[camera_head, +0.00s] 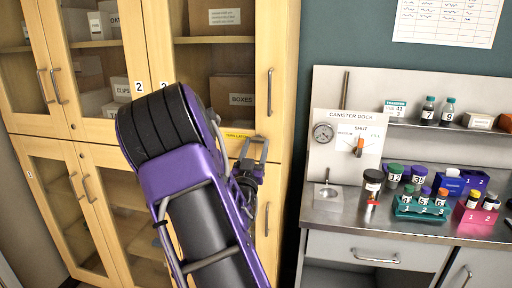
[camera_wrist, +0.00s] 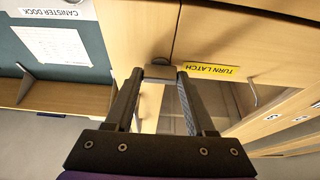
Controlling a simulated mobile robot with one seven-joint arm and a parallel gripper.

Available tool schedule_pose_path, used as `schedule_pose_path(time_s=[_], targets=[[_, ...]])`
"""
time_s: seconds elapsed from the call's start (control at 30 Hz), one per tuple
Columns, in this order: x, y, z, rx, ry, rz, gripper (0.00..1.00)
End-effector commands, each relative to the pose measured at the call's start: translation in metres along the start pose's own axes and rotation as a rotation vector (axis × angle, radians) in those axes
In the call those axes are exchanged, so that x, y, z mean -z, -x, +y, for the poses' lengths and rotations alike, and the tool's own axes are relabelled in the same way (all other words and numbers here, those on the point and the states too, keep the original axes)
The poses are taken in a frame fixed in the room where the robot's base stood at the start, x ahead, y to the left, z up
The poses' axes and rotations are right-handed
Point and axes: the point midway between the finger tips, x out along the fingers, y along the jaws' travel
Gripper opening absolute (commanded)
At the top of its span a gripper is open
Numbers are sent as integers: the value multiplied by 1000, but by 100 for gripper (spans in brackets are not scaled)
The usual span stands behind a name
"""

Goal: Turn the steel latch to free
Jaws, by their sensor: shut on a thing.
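The steel latch (camera_wrist: 160,73) shows in the wrist view as a short grey bar on the wooden cabinet front. It lies across the gap between my fingertips. My gripper (camera_wrist: 160,78) reaches up to the cabinet with a finger at each end of the bar and is shut on it. A yellow "TURN LATCH" label (camera_wrist: 212,70) is beside the latch, upside down in this view. In the head view my gripper (camera_head: 254,148) is at the cabinet's right door seam, and the label (camera_head: 238,133) is partly covered. The latch itself is hidden there by my gripper.
The wooden cabinet (camera_head: 282,100) has glass doors with bar handles, and boxes stand inside. Dark wall separates cabinet and bench.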

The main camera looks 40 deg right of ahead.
Motion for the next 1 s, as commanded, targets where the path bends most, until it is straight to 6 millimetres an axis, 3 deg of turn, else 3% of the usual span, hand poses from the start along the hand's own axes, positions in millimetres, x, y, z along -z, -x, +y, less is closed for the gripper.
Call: schedule_pose_path(time_s=[0.03,0.17,0.57,1.0], targets=[[0,0,0,0,0,0,22],[0,0,0,0,0,0,0],[-1,1,1,32,78,0,0],[0,0,5,173,417,-1,0]])
